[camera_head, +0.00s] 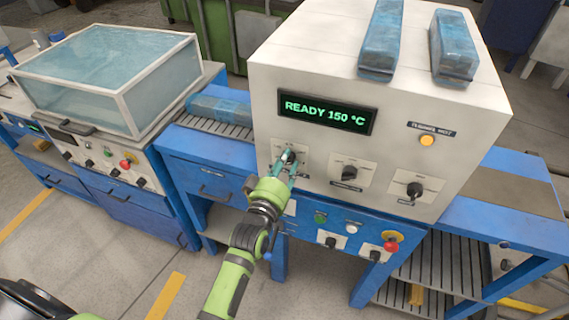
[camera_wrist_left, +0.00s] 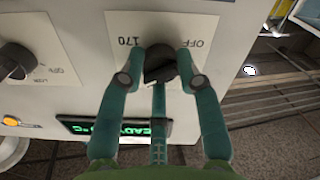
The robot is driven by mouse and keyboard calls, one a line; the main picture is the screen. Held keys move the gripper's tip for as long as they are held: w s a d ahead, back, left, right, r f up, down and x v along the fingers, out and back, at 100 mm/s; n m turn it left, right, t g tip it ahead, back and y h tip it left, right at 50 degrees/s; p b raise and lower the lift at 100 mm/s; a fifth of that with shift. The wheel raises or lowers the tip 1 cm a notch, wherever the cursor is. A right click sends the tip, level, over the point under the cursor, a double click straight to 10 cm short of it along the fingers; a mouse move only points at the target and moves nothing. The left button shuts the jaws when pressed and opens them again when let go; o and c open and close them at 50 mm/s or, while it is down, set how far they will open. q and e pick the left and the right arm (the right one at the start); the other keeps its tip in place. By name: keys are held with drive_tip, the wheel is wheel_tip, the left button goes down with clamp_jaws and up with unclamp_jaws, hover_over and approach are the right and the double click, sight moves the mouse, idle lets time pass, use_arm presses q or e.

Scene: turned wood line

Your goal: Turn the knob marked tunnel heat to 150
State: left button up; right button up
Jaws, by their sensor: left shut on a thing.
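The tunnel's control cabinet (camera_head: 385,90) has a dark display (camera_head: 326,111) with green text reading "READY 150 °C". My left gripper (camera_head: 290,162) is at the leftmost of the three knobs below the display. In the left wrist view its green fingers (camera_wrist_left: 160,80) are shut on this black knob (camera_wrist_left: 160,64), one finger on each side. The knob's white plate (camera_wrist_left: 122,24) shows "170" and "OFF" upside down. The other plate marks and the pointer are hidden or too small to read. My right gripper is not in view.
A middle knob (camera_head: 348,172) and a right knob (camera_head: 414,189) sit on the same face, with an amber lamp (camera_head: 427,141) above. Buttons and a red emergency stop (camera_head: 390,246) are below. Blue wrapped packs (camera_head: 455,45) lie on top. A glass-covered machine (camera_head: 110,75) stands left.

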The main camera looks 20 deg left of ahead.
use_arm(q)
drive_tip(key=o, duration=1.1)
drive_tip(key=shift+d+f, duration=0.1)
drive_tip(key=shift+f, duration=0.35)
drive_tip(key=shift+o, duration=0.2)
drive_tip(key=shift+r, duration=0.15)
drive_tip(key=s, duration=1.2)
drive_tip(key=shift+a, duration=0.2)
